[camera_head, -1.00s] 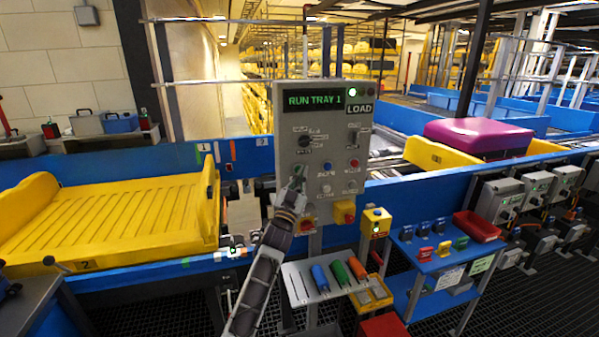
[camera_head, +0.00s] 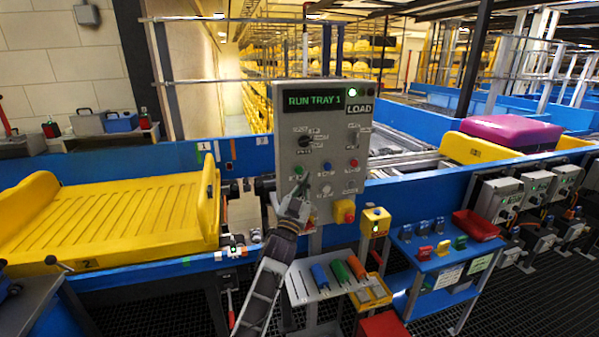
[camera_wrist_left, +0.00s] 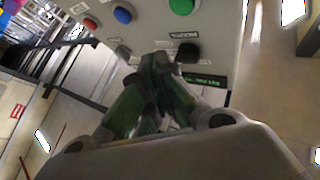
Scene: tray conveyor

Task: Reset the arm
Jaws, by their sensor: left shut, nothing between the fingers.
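My left gripper (camera_head: 300,186) is shut and empty, in front of the lower left part of the grey control panel (camera_head: 288,125). In the left wrist view its dark green fingers (camera_wrist_left: 156,68) are together, close to the panel face; I cannot tell whether they touch it. The panel display (camera_head: 314,101) reads "RUN TRAY 1", with a lit green lamp (camera_head: 352,91) beside it. Red (camera_wrist_left: 90,24), blue (camera_wrist_left: 123,15) and green (camera_wrist_left: 181,6) buttons show in the wrist view. My right gripper is not in view.
An empty yellow tray (camera_head: 120,215) lies on the left conveyor. Another yellow tray (camera_head: 468,149) with a purple load (camera_head: 510,132) is on the right. A tool shelf (camera_head: 318,284) and a blue stand (camera_head: 430,262) with a red bin (camera_head: 476,225) stand below the panel.

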